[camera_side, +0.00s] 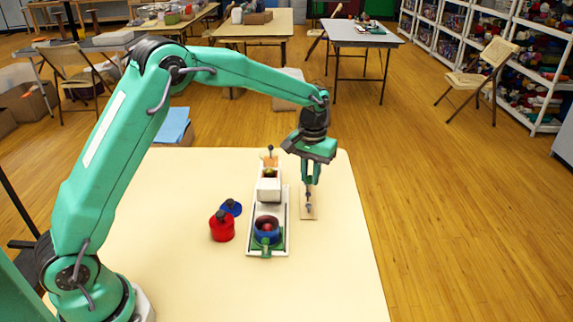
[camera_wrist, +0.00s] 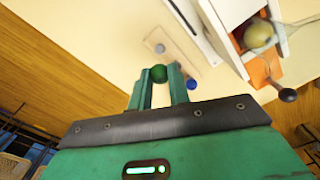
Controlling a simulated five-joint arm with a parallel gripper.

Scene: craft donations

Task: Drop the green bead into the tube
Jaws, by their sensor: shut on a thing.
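My gripper (camera_side: 309,184) points down over the right side of the table. In the wrist view my gripper (camera_wrist: 159,80) has the green bead (camera_wrist: 158,73) between its fingertips, shut on it. The bead is too small to make out in the side view. Below the gripper is a flat wooden strip (camera_side: 307,212); the wrist view shows a grey bead (camera_wrist: 160,48) on it and a blue bead (camera_wrist: 192,85) beside the right finger. Left of the gripper stands a blue round piece (camera_side: 267,238) with a dark red inside; I cannot tell whether it is the tube.
The blue piece and a white box (camera_side: 269,190) stand on a white tray (camera_side: 284,235). The box has an orange part and a yellow-green ball (camera_wrist: 259,35). A red jar (camera_side: 221,229) and a blue lid-like piece (camera_side: 231,207) stand left of the tray. The table's front is clear.

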